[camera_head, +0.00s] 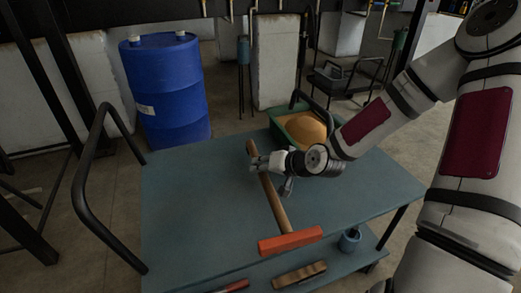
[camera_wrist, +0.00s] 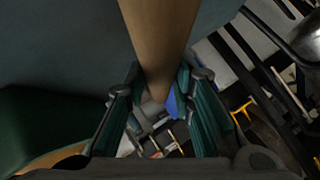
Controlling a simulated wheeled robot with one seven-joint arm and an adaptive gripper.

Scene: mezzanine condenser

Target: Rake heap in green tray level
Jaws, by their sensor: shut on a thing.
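A green tray (camera_head: 276,124) sits at the far right of the blue-grey cart top, with a rounded orange-tan heap (camera_head: 307,128) in it. The tray also shows at lower left in the wrist view (camera_wrist: 45,112), with a little of the heap (camera_wrist: 55,158). My gripper (camera_head: 262,163) is shut on the wooden handle of a rake (camera_head: 272,195) near its far end, left of and nearer than the tray. The rake's orange-red head (camera_head: 291,240) points toward the near edge of the cart. In the wrist view the handle (camera_wrist: 158,40) runs between my gripper's fingers (camera_wrist: 157,88). Whether the head touches the cart is unclear.
The cart top (camera_head: 195,200) is mostly clear on the left. A lower shelf holds a wooden brush-like block (camera_head: 299,275), a blue-grey cup (camera_head: 349,240) and a red-handled item (camera_head: 234,286). A black cart handle (camera_head: 84,190) rises at left. A blue barrel (camera_head: 168,90) stands behind.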

